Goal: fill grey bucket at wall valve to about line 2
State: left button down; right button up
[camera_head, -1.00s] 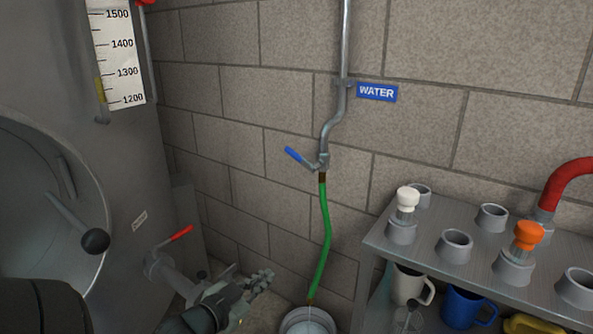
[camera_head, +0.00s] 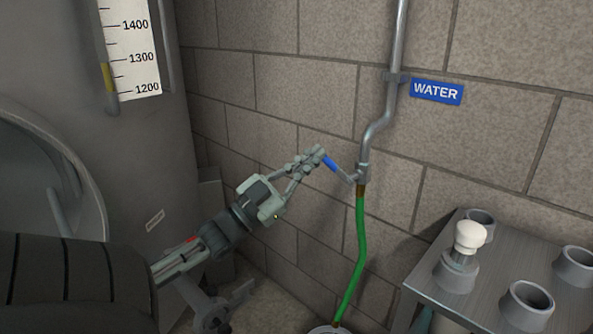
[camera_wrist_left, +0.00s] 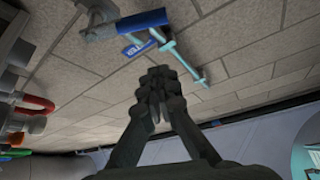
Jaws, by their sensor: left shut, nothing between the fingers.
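The wall valve (camera_head: 361,174) has a lever with a blue handle (camera_head: 330,163) that points up and to the left. A green hose (camera_head: 359,245) hangs from the valve down to the grey bucket (camera_head: 326,330). Only a sliver of the bucket's rim shows at the bottom edge, so its water level and lines are hidden. My left gripper (camera_head: 314,154) is shut and empty, with its fingertips beside the end of the blue handle; I cannot tell if they touch. In the left wrist view the closed fingers (camera_wrist_left: 157,84) point toward the blue handle (camera_wrist_left: 142,21).
A blue WATER sign (camera_head: 436,91) is on the block wall beside the steel pipe (camera_head: 397,45). A metal shelf (camera_head: 490,285) with grey sockets and a white-knobbed piece (camera_head: 470,238) stands at right. A grey tank with a scale (camera_head: 131,50) stands at left.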

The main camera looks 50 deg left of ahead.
pick_arm(q)
jog(key=w+f, duration=0.1)
jog(key=w+a+f, duration=0.1)
jog(key=w, duration=0.1)
jog(key=shift+w+a, duration=0.2)
jog(key=shift+w, duration=0.1)
pick_arm(e)
jog(key=shift+w+a+r+t, duration=0.3)
jog(key=shift+w+a+r, duration=0.05)
jog(key=shift+r, duration=0.2)
jog(key=shift+f, duration=0.15)
